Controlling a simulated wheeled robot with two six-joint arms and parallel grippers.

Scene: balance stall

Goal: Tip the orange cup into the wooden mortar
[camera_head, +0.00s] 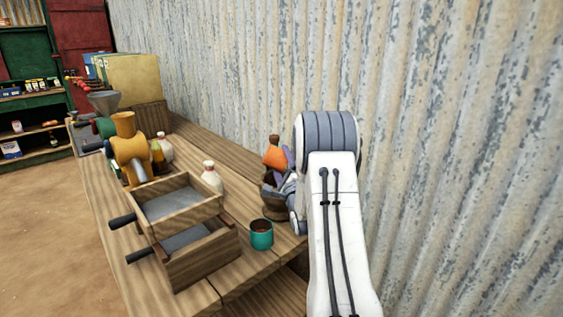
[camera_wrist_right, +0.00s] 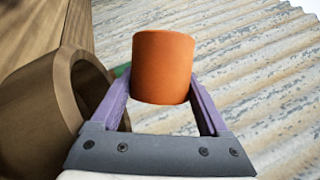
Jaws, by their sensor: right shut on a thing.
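The orange cup (camera_wrist_right: 164,68) is held between the purple fingers of my right gripper (camera_wrist_right: 160,95), and its side fills the gap in the right wrist view. In the head view the orange cup (camera_head: 275,158) shows tilted above the wooden mortar (camera_head: 273,203), next to my right gripper (camera_head: 284,170). The mortar (camera_wrist_right: 62,95) also shows at the left of the wrist view, its round rim close beside the left finger. My right arm hides part of the mortar in the head view. The inside of the cup is not visible. My left gripper is not in view.
A teal cup (camera_head: 262,235) with dark contents stands in front of the mortar. Wooden sieve boxes (camera_head: 190,248), a white bottle (camera_head: 212,178) and a yellow grinder (camera_head: 128,150) stand to the left. A corrugated wall (camera_head: 230,70) runs behind the table.

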